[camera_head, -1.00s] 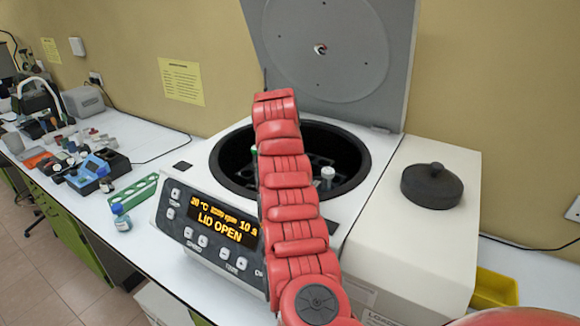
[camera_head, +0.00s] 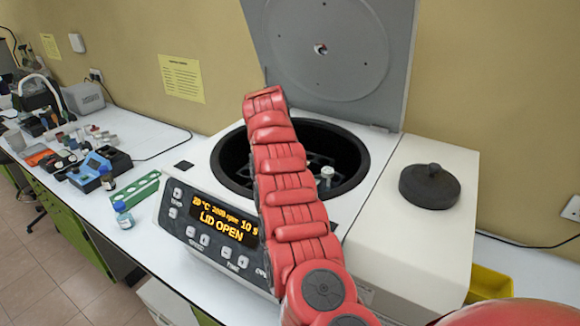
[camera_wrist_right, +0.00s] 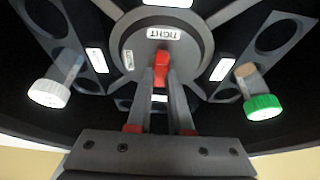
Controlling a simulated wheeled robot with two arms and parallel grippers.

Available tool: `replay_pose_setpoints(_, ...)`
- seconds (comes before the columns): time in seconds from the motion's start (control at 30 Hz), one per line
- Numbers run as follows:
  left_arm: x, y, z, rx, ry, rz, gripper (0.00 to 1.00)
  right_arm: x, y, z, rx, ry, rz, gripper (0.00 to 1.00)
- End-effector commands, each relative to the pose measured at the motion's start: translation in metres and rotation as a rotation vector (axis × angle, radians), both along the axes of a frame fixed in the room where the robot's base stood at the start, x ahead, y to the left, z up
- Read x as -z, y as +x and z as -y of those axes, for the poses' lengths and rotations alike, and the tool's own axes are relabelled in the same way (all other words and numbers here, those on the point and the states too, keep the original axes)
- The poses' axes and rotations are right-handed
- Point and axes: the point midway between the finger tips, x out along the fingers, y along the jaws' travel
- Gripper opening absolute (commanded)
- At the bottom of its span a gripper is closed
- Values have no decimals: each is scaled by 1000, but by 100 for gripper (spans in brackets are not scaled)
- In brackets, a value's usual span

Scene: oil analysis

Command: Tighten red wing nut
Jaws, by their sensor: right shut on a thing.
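The red wing nut (camera_wrist_right: 161,66) sits at the hub of the centrifuge rotor (camera_wrist_right: 190,25) in the right wrist view, near a label reading "TIGHT". My right gripper (camera_wrist_right: 162,80) is shut on the wing nut, its fingertips at the nut. A tube with a white cap (camera_wrist_right: 49,93) and a tube with a green cap (camera_wrist_right: 262,106) sit in the rotor on opposite sides. In the head view my red right arm reaches over the open centrifuge (camera_head: 225,165) and hides the wing nut and gripper. My left gripper is not in view.
The centrifuge lid (camera_head: 335,50) stands open at the back; the display reads "LID OPEN". A black round knobbed cover (camera_head: 430,186) rests on the right side of the top. A green rack (camera_head: 136,190) and a blue-capped bottle (camera_head: 123,214) stand left of the centrifuge.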

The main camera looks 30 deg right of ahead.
Motion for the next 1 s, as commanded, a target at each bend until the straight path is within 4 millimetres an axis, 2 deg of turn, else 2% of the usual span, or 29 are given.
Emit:
replay_pose_setpoints(0.03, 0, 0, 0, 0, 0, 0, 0, 1, 0, 0, 2, 0, -2, 22)
replay_pose_setpoints(0.17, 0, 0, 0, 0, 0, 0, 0, 1, 0, 0, 0, 0, -1, 46)
replay_pose_setpoints(0.2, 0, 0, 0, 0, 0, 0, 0, 1, 0, 0, 0, 0, -1, 49)
replay_pose_setpoints(0.57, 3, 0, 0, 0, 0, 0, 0, -5, 0, -2, -1, -1, 3, 49)
replay_pose_setpoints(0.67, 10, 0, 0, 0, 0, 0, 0, -16, -2, -7, -2, -1, 5, 49)
replay_pose_setpoints(0.83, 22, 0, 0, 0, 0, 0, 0, -54, -10, -19, -1, -1, 8, 49)
replay_pose_setpoints(0.93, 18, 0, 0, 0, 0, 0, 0, -83, -16, -27, 1, -2, 4, 49)
replay_pose_setpoints(1.0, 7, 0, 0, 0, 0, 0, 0, -105, -19, -33, 2, -3, 5, 49)
